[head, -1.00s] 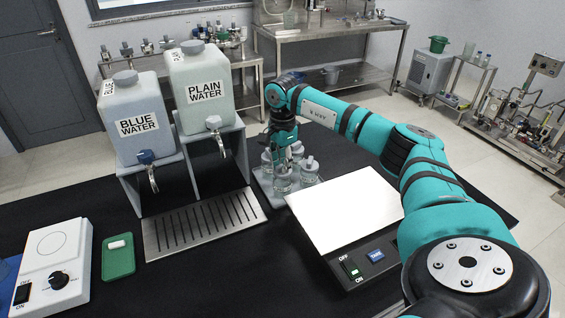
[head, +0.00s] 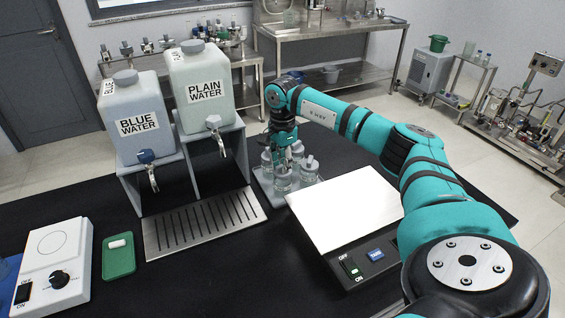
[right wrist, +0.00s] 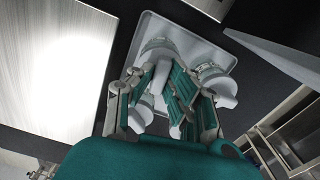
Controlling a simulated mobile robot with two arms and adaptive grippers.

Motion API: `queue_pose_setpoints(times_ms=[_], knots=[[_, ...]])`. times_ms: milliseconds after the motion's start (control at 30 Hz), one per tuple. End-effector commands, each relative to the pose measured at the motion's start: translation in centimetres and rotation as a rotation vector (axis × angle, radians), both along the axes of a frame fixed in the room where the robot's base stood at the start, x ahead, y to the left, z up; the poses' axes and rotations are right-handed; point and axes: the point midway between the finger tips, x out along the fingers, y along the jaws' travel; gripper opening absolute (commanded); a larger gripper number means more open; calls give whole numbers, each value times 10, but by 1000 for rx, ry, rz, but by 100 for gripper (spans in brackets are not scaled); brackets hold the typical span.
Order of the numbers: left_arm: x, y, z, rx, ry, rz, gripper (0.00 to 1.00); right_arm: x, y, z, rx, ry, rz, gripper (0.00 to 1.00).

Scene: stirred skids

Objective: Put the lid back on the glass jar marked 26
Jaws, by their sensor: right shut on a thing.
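Several glass jars with pale lids and knobs stand close together on a small grey tray (head: 262,190). One jar (head: 308,171) is at the right of the group and another jar (head: 282,179) is at the front. My right gripper (head: 281,160) points down among them, its fingers partly hidden. In the right wrist view my right gripper (right wrist: 160,98) is shut on a pale lid knob (right wrist: 161,76). The lid's underside is hidden, so I cannot tell whether it rests on a jar. Another knobbed lid (right wrist: 224,92) is beside the fingers. I cannot read the number 26.
A balance (head: 345,208) with a bright plate stands right of the tray. Blue-water (head: 137,100) and plain-water (head: 203,70) containers stand on supports to the left, above a slotted drain plate (head: 205,225). A green dish (head: 118,262) and a white stirrer (head: 55,260) are at front left.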

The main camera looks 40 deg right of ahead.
Motion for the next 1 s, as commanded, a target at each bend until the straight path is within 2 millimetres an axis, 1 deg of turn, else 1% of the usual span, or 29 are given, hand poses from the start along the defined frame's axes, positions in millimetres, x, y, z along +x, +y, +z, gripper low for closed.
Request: queue_pose_setpoints(times_ms=[233, 267, 433, 467, 633, 667, 800, 833, 1000], knots=[[0, 0, 0, 0, 0, 0, 85, 0, 0, 0, 0, 0, 0, 0], [0, 0, 0, 0, 0, 0, 85, 0, 0, 0, 0, 0, 0, 17], [0, 0, 0, 0, 0, 0, 85, 0, 0, 0, 0, 0, 0, 39], [0, 0, 0, 0, 0, 0, 85, 0, 0, 0, 0, 0, 0, 42], [0, 0, 0, 0, 0, 0, 85, 0, 0, 0, 0, 0, 0, 42], [0, 0, 0, 0, 0, 0, 85, 0, 0, 0, 0, 0, 0, 44], [0, 0, 0, 0, 0, 0, 85, 0, 0, 0, 0, 0, 0, 62], [0, 0, 0, 0, 0, 0, 85, 0, 0, 0, 0, 0, 0, 65], [0, 0, 0, 0, 0, 0, 85, 0, 0, 0, 0, 0, 0, 65]])
